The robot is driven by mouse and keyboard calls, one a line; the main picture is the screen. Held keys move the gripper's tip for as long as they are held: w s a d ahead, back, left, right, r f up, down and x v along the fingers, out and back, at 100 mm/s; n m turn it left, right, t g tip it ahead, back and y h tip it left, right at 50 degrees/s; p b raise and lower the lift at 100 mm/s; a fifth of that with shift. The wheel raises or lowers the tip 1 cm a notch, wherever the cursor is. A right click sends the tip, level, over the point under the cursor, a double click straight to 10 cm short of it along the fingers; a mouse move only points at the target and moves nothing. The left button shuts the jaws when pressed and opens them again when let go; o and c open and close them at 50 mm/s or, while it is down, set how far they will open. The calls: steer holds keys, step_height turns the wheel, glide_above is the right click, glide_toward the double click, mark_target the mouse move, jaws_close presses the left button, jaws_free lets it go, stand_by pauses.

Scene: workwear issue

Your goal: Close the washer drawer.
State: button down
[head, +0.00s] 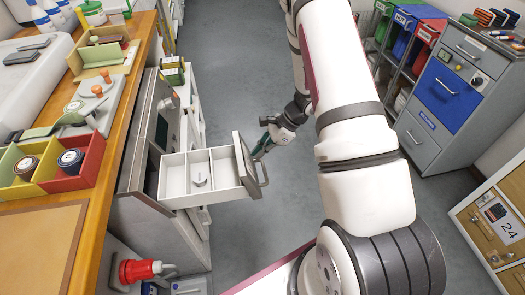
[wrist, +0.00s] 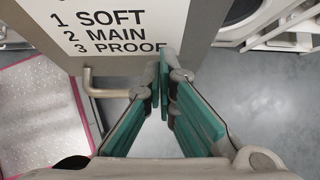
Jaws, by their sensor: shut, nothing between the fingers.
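The washer drawer (head: 173,184) stands pulled out from the machine front at the left in the head view. It is a white tray with three compartments, and a small light piece sits in the middle one. Its grey front panel (head: 242,160), with a bar handle (head: 263,164), faces right. In the wrist view the panel (wrist: 190,35) reads SOFT, MAIN, PROOF, and the handle (wrist: 92,90) lies left of the fingers. My gripper (head: 262,150) is shut and empty, just outside the panel. In the wrist view its teal fingertips (wrist: 164,62) are at the panel; I cannot tell if they touch.
A wooden counter (head: 85,215) with red and yellow boxes runs along the left. A red-handled item (head: 140,270) lies below the drawer. A grey cabinet with a blue drawer (head: 447,92) stands at the right. The grey floor between is clear.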

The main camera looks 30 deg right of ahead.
steer(key=w+a+b, duration=0.1)
steer(key=w+a, duration=0.1)
steer(key=a, duration=0.6)
steer(key=w+a+b, duration=0.2)
steer(key=w+a, duration=0.1)
steer(key=a, duration=0.6)
steer(key=w+a+b, duration=0.1)
steer(key=w+a, duration=0.2)
steer(key=a, duration=0.5)
steer(key=shift+w+a, duration=0.2)
steer(key=shift+a, duration=0.45)
steer(key=shift+a+r, duration=0.1)
